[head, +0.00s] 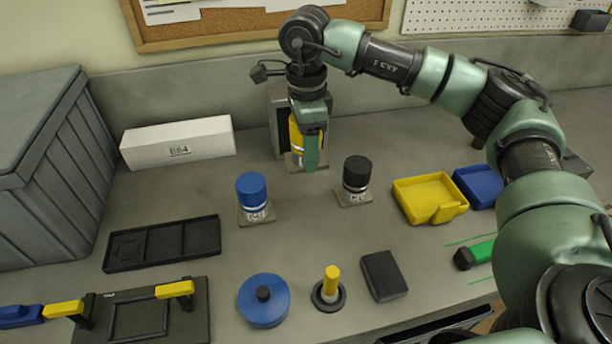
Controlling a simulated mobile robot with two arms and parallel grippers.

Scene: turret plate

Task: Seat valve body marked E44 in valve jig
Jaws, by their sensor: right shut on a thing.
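My right gripper (311,150) reaches down at the back middle of the bench, shut on a yellow valve body (296,138). The fingers hide much of it, and its label cannot be read. A square base shows below it; I cannot tell if it touches the bench. A blue-topped valve body (252,192) and a black-topped one (356,175) stand upright on square bases nearby, labels too small to read. A black fixture with yellow clamp arms (190,322), possibly the valve jig, lies at front left with an empty square recess. My left gripper is out of view.
A white box (205,138), its marking like E64 or E84, and a grey crate (45,165) stand left. A black tray (203,238) is empty. A blue round lid (263,300), yellow peg (331,281), black block (384,275) and yellow bin (408,196) occupy the front and right.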

